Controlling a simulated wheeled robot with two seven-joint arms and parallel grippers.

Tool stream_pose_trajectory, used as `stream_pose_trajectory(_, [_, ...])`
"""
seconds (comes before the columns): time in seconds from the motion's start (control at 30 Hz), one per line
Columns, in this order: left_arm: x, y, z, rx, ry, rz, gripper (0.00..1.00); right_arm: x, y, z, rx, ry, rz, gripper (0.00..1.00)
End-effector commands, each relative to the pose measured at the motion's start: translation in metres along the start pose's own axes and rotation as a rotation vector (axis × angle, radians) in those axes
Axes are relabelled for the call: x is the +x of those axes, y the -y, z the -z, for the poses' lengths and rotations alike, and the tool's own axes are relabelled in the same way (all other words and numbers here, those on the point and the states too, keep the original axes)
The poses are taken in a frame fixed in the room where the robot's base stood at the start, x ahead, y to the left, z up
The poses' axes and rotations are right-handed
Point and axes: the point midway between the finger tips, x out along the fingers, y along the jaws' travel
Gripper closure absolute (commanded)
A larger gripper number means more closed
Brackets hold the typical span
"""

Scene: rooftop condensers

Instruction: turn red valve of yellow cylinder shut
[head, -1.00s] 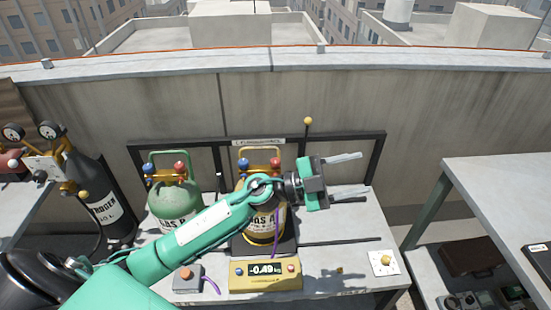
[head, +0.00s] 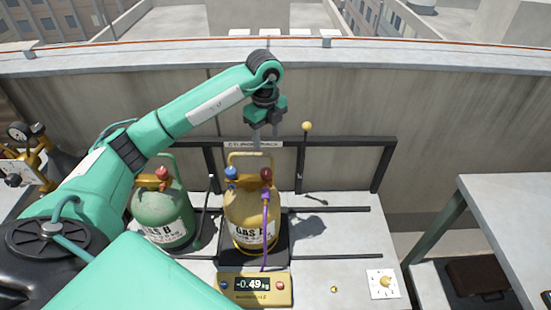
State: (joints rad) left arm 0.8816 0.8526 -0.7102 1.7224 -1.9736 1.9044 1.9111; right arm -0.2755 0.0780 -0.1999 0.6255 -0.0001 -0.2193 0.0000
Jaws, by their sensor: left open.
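The yellow cylinder (head: 252,216), labelled GAS A, stands on a dark scale plate on the bench. Its red valve (head: 266,175) is at the top right and its blue valve (head: 231,173) at the top left, under a yellow handle. A purple hose hangs from below the red valve. My left gripper (head: 264,143) points down above the cylinder's handle, fingers apart and empty. Its fingertips appear just above or behind the handle; the exact depth is unclear. My right gripper is not in view.
A green cylinder (head: 161,213), labelled GAS B, stands to the left, partly behind my arm. A yellow scale readout (head: 253,289) shows -0.49 kg in front. A rack rail (head: 345,143) runs behind. The bench right of the yellow cylinder is mostly clear.

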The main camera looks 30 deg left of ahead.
Motion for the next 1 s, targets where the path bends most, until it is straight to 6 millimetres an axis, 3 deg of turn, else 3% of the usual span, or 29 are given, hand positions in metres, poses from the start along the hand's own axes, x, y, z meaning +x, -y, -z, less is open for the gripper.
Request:
stream_pose_trajectory(0.17, [0.014,-0.002,-0.002,-0.009,0.007,-0.01,0.47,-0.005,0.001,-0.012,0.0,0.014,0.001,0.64])
stream_pose_trajectory(0.3, [0.04,-0.002,-0.002,-0.009,0.005,-0.012,0.47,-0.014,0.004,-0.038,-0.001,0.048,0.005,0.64])
stream_pose_trajectory(0.4, [0.062,-0.002,-0.001,-0.006,0.004,-0.011,0.47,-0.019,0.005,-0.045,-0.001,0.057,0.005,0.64])
stream_pose_trajectory(0.7, [0.117,-0.002,-0.002,-0.006,0.004,-0.007,0.47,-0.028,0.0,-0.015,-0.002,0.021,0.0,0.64])
stream_pose_trajectory(1.0, [0.137,-0.002,-0.002,-0.005,0.005,-0.005,0.47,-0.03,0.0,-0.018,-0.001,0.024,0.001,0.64])
